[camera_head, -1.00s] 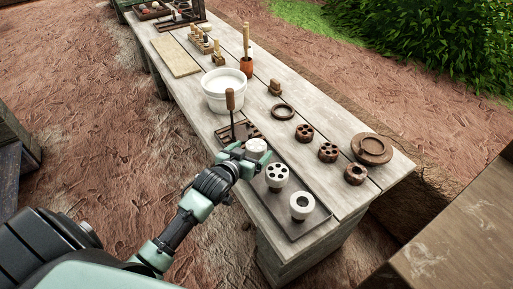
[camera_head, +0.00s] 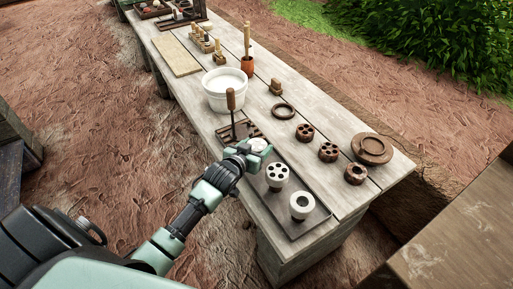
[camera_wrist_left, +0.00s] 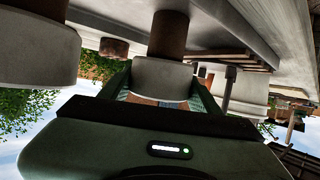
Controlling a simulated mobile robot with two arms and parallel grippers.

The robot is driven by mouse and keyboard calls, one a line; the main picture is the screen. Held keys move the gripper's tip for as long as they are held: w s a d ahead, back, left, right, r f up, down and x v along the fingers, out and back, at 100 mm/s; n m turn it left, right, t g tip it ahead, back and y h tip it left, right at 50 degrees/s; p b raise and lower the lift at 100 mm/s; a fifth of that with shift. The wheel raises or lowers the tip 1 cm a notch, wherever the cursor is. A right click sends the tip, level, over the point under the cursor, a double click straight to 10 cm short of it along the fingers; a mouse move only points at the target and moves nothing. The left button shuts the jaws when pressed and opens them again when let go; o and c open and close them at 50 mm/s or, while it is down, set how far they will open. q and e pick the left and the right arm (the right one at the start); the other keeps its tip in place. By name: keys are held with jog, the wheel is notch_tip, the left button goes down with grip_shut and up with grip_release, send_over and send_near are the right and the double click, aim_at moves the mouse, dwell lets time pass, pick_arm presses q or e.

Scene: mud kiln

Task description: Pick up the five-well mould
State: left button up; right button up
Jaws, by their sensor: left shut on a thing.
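My left gripper (camera_head: 252,150) is shut on a round white mould (camera_head: 259,145) at the far end of the dark tray. In the left wrist view the gripper (camera_wrist_left: 160,92) closes around the white body of this mould (camera_wrist_left: 160,78), which has a brown stem. The wells in its top are too small to make out. Next to it on the tray, a white mould with several dark wells (camera_head: 277,175) stands upright. A white mould with one central hole (camera_head: 301,205) stands nearer the tray's front end. My right gripper is not in view.
The dark tray (camera_head: 287,222) lies on the plank table (camera_head: 345,202). Several brown moulds and a round brown dish (camera_head: 371,149) stand to the right. A slotted rack (camera_head: 231,133) with a wooden-handled tool (camera_head: 230,100) and a white bucket (camera_head: 223,98) stand beyond the gripper.

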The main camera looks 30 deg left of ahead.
pick_arm(q)
jog(key=shift+r, duration=0.15)
notch_tip(320, 180, up, 19)
notch_tip(320, 180, up, 6)
jog(key=p, duration=0.5)
send_over(257, 144)
jog(key=shift+s, duration=0.1)
dwell(0.3)
